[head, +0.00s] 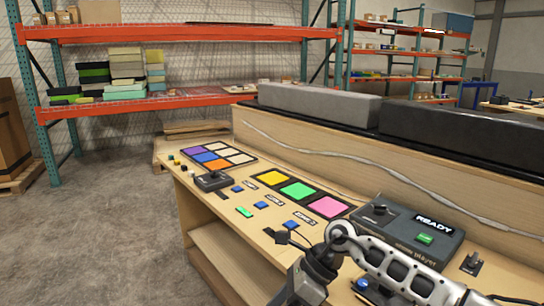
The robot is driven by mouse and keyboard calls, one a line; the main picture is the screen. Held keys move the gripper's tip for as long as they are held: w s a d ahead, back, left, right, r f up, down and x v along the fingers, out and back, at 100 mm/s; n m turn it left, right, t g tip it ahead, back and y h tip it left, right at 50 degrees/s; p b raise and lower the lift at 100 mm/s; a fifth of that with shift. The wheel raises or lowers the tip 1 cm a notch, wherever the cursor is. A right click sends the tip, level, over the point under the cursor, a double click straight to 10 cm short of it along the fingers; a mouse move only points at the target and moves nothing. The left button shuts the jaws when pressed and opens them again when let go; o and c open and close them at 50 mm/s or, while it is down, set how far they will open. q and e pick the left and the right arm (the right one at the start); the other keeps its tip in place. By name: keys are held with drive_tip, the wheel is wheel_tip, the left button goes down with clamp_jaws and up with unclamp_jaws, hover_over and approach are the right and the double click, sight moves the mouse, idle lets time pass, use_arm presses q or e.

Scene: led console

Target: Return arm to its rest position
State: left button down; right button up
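My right arm (400,272) comes in from the lower right in the head view, with a pale grey link bent at a round joint. Its dark wrist and gripper (302,284) hang down at the bottom centre, in front of the console's near edge. The fingertips are not clear, so I cannot tell whether it is open or shut. My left gripper is not in view. The wooden console (232,235) carries a row of yellow, green (297,190) and pink panels and a dark box (405,230) with a READY display and a green button.
A panel of purple, orange, blue and cream tiles (218,158) lies at the console's far left. A black control box (213,181) and several blue buttons (262,205) sit near the front edge. Orange shelves (180,100) stand behind. The floor (110,230) at left is clear.

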drive_tip(key=s+a+r+m+t+y, duration=0.4)
drive_tip(key=s+a+r+m+y, duration=0.2)
drive_tip(key=a+m+y, duration=0.4)
drive_tip(key=d+f+m+t+h, duration=0.35)
drive_tip(key=d+m+t, duration=0.4)
drive_tip(key=m, duration=0.65)
drive_tip(key=d+f+m+t+h, duration=0.2)
drive_tip(key=d+m+t+h, duration=0.45)
drive_tip(key=m, duration=0.85)
drive_tip(key=s+d+f+m+g+h+p, duration=0.1)
drive_tip(key=s+d+f+m+g+h, duration=0.3)
drive_tip(key=s+d+f+m, duration=0.5)
wheel_tip(320, 180, down, 2)
drive_tip(key=s+m, duration=0.2)
drive_tip(key=shift+s+f+g+h, duration=0.15)
drive_tip(key=shift+s+g+h, duration=0.15)
drive_tip(key=shift+s+g, duration=0.1)
